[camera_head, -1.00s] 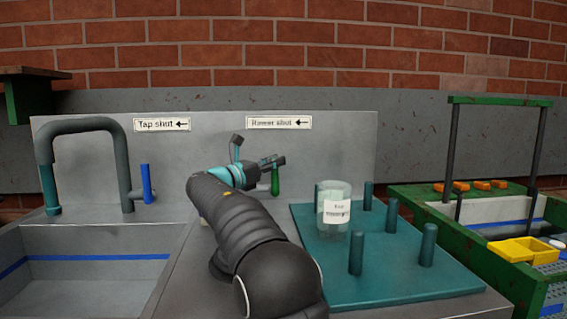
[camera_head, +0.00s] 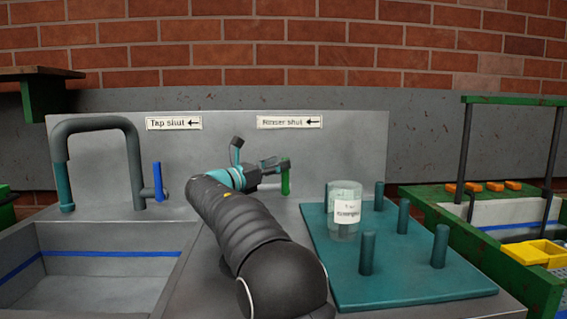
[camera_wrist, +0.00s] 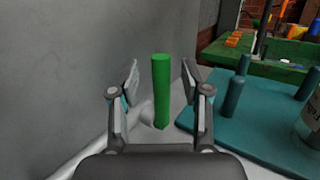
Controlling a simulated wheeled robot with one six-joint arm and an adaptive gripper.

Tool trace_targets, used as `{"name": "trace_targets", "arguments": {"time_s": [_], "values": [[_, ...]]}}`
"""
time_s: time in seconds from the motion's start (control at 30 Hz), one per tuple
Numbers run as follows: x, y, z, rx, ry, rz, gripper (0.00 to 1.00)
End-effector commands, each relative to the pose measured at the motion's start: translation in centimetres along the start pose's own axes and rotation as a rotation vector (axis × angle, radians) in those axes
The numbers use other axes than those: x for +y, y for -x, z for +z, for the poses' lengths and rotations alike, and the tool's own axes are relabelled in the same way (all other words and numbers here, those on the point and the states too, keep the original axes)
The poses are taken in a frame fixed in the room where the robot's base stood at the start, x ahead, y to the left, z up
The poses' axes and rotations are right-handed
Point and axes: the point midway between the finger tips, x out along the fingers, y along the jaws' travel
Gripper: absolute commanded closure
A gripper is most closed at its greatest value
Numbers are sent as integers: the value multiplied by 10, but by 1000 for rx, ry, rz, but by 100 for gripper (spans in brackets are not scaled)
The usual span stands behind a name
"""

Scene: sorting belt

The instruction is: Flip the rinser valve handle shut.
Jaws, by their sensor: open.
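The green rinser valve handle (camera_head: 285,176) stands upright below the "Rinser shut" sign (camera_head: 289,122), whose arrow points left. In the wrist view the green handle (camera_wrist: 161,92) stands between my open fingers, with a gap on both sides. My gripper (camera_wrist: 160,80) is open and holds nothing. In the head view my gripper (camera_head: 275,165) is just left of the handle, and my arm hides part of the valve area. The base of the handle sits on a pale fitting, seen in the wrist view.
A teal peg board (camera_head: 400,285) with several pegs and a clear labelled jar (camera_head: 345,222) is to the right. The tap's blue handle (camera_head: 158,181) and grey-teal spout (camera_head: 64,170) stand left, over a sink (camera_head: 100,240). A grey backsplash (camera_head: 220,150) rises close behind.

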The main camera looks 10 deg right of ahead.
Motion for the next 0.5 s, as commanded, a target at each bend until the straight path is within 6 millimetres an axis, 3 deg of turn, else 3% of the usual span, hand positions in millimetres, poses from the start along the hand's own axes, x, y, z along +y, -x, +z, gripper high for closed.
{"name": "trace_targets", "arguments": {"time_s": [0.3, 0.5], "values": [[1, 64, 0, -1, 0, 4, 53], [0, 85, 0, -1, 0, 3, 53]]}}
